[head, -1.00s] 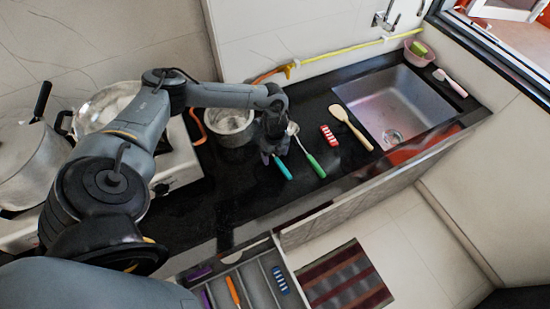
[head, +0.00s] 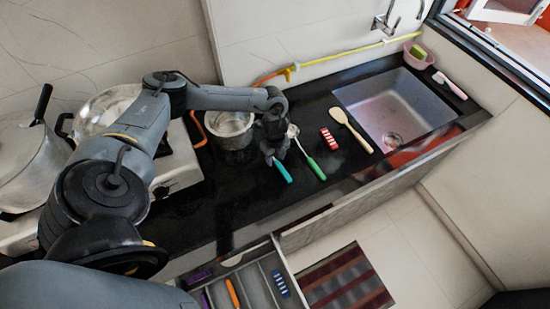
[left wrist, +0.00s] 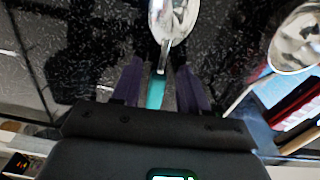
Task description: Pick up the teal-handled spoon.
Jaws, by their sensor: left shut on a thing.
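The teal-handled spoon is on the black counter, its teal handle (head: 283,171) pointing toward the front edge. In the left wrist view its metal bowl (left wrist: 174,16) shows at the top and its teal handle (left wrist: 155,92) runs down between the purple fingers. My left gripper (head: 270,158) is low over the counter, in front of the metal pot, and shut on the spoon's handle. In the left wrist view the gripper (left wrist: 158,92) has a finger on each side of the handle. In the head view the arm hides the spoon's bowl. My right gripper is not in view.
A green-handled spoon (head: 316,168) lies close on the right. Past it are a red-and-white block (head: 329,138), a wooden spoon (head: 352,130) and the sink (head: 395,106). A metal pot (head: 230,130) stands behind the gripper. An open drawer (head: 258,285) is below.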

